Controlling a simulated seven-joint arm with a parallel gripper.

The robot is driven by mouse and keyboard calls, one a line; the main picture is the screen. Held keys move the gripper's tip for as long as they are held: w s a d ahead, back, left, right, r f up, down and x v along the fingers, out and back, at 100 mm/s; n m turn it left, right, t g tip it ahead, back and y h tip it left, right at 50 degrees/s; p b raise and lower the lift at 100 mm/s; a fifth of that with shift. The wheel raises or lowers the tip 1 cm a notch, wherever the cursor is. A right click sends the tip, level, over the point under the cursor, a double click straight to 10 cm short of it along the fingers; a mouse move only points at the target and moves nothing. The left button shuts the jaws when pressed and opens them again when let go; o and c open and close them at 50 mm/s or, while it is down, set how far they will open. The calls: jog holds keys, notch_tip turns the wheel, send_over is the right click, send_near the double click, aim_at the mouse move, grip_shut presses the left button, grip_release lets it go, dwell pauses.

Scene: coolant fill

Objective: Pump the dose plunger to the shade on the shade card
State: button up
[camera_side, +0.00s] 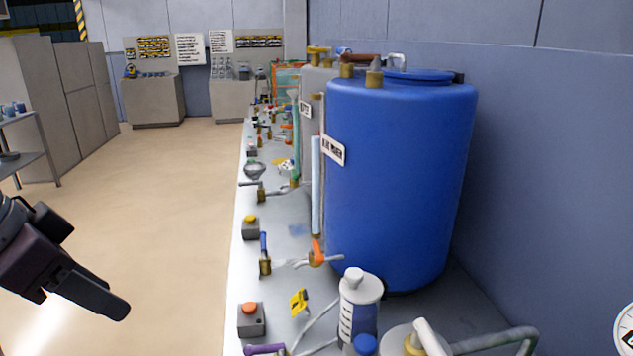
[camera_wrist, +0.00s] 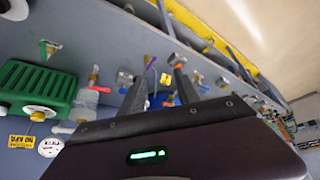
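A white-capped bottle (camera_side: 360,310) with a marked scale and blue contents stands at the near end of the bench in the side view. Its rounded top knob (camera_side: 353,274) looks like the dose plunger, but I cannot be sure. I cannot make out the shade card in either view. My gripper (camera_side: 118,308) is at the left in the side view, over the floor side and well apart from the bench. In the wrist view my gripper (camera_wrist: 160,84) has its two dark fingers apart with nothing held between them. Small bench fittings show beyond the fingers.
A large blue tank (camera_side: 400,180) stands on the bench (camera_side: 243,215) against the wall. A green ribbed unit (camera_wrist: 38,88) shows in the wrist view.

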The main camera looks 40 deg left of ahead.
jog(key=c, duration=0.7)
jog(key=shift+w+r, duration=0.1)
jog(key=shift+r, duration=0.05)
grip_shut()
jog(key=w+d+r+m+g, duration=0.2)
jog(key=w+d+r, duration=0.15)
jog(key=w, duration=0.55)
jog(key=w+d+r+m+g, duration=0.1)
jog(key=w+d+r+m, duration=0.2)
jog(key=w, duration=0.5)
jog(key=w+d+f+m+g, duration=0.2)
jog(key=w+d+f+m, duration=0.2)
jog(key=w+d+f, duration=0.7)
jog(key=d, duration=0.3)
jog(key=shift+w+d+f+g, duration=0.25)
jog(key=shift+w+d+g, duration=0.05)
jog(key=shift+w, duration=0.1)
